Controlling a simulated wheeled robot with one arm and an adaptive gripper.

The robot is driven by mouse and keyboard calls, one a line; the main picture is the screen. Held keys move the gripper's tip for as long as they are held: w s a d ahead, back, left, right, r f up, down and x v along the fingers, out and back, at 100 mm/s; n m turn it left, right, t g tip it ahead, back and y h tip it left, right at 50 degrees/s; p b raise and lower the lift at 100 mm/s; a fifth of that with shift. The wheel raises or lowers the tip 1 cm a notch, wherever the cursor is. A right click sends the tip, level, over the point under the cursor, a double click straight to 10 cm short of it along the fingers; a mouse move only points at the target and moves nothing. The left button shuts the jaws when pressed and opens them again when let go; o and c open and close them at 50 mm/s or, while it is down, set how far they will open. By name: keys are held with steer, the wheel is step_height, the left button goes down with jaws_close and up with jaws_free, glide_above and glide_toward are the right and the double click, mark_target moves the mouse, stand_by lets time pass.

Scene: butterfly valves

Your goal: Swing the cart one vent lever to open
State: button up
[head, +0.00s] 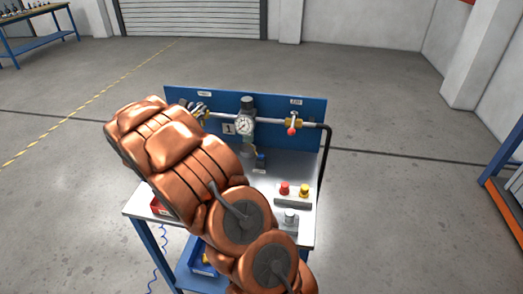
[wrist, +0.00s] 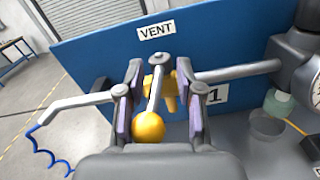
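The vent lever (wrist: 154,95) has a grey stem and a yellow ball knob (wrist: 149,127). It sits below the white VENT label (wrist: 156,31) and points toward the wrist camera, across the line of the grey pipe (wrist: 237,72). A yellow valve body (wrist: 168,88) shows behind the stem. My gripper (wrist: 160,95) is open, with one finger on each side of the lever and gaps visible between. In the head view my gripper (head: 198,109) is at the left end of the cart's blue panel (head: 270,103); my arm hides most of the lever there.
A pressure gauge (head: 245,124) stands right of the vent valve. Farther right is another valve lever with a red knob (head: 291,131). Red and yellow buttons (head: 294,190) sit on the cart top (head: 270,176). A bent outlet pipe (wrist: 68,104) with a blue coiled hose lies left of my gripper.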

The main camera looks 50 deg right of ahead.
steer(key=shift+s+a+f, duration=0.2)
steer(key=shift+a, duration=0.05)
steer(key=b+v, duration=0.3)
steer(key=v, duration=0.4)
steer(key=s+d+r+m+g+y, duration=0.1)
steer(key=s+m+g, duration=0.4)
steer(key=s, duration=0.8)
steer(key=s+d+r+m+g+y, duration=0.1)
steer(key=s+m+g, duration=0.4)
steer(key=s, duration=0.8)
steer(key=shift+d+m+g, duration=0.3)
steer(key=shift+m, duration=1.6)
